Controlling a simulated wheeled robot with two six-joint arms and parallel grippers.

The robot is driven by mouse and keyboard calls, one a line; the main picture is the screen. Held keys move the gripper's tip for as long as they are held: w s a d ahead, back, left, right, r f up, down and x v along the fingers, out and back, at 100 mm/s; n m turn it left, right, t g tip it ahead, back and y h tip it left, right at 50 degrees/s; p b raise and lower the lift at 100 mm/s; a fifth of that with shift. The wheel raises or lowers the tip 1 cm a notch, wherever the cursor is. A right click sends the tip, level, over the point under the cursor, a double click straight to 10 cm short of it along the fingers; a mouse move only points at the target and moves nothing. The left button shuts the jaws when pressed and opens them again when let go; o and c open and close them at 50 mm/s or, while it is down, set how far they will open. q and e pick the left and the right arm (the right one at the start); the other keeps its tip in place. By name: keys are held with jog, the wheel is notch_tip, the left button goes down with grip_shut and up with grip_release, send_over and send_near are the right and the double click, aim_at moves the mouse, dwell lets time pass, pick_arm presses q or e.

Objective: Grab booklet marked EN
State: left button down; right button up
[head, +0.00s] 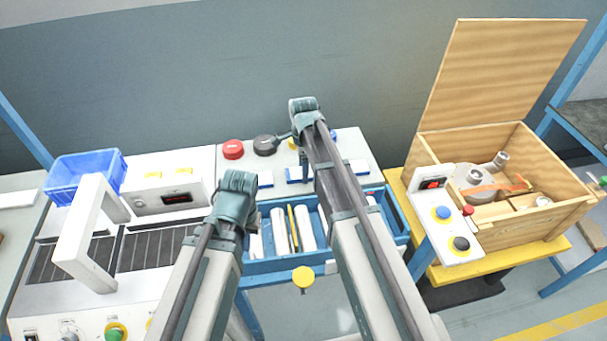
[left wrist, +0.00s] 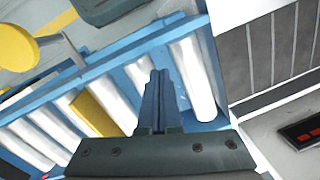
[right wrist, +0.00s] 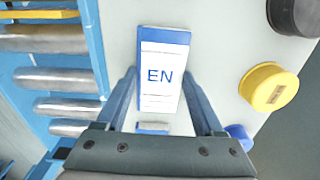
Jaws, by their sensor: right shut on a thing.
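The EN booklet (right wrist: 159,85), white with blue bands and blue letters EN, shows in the right wrist view between the two fingers of my right gripper (right wrist: 160,74). The right gripper is shut on it, over the white button panel. In the head view my right gripper (head: 303,112) is above the panel and its fingertips are hard to make out. My left gripper (head: 236,190) is over the blue roller conveyor. In the left wrist view the left gripper's fingers (left wrist: 160,75) are together, with nothing seen between them.
Other blue-and-white booklets (head: 357,166) lie on the panel. Red (head: 233,149) and black (head: 265,145) buttons are behind them. The blue roller conveyor (head: 275,267) is in front. A blue bin (head: 85,172) is at left, an open wooden crate (head: 500,205) at right.

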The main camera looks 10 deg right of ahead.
jog(key=c, duration=0.3)
jog(key=shift+r, duration=0.1)
jog(key=shift+r+p, duration=0.55)
jog(key=shift+p, duration=0.15)
notch_tip(320, 180, up, 3)
jog(key=p, duration=0.3)
jog(key=shift+r, duration=0.1)
jog(key=shift+s+d+f+b, duration=0.2)
jog(key=shift+s+d, duration=0.1)
jog(key=shift+s, duration=0.35)
jog(key=shift+s+d+f+b, duration=0.15)
jog(key=shift+s+d, duration=0.1)
jog(key=shift+s, duration=0.35)
jog(key=s+d, duration=0.2)
jog(key=s, duration=0.2)
jog(key=s+d+p, duration=0.1)
jog(key=s+d, duration=0.1)
jog(key=s, duration=0.1)
jog(key=s+d+r, duration=0.1)
jog(key=s+d, duration=0.1)
jog(key=s, duration=0.2)
jog(key=shift+s+d+r, duration=0.1)
jog(key=shift+s+d, duration=0.2)
jog(key=shift+d, duration=0.05)
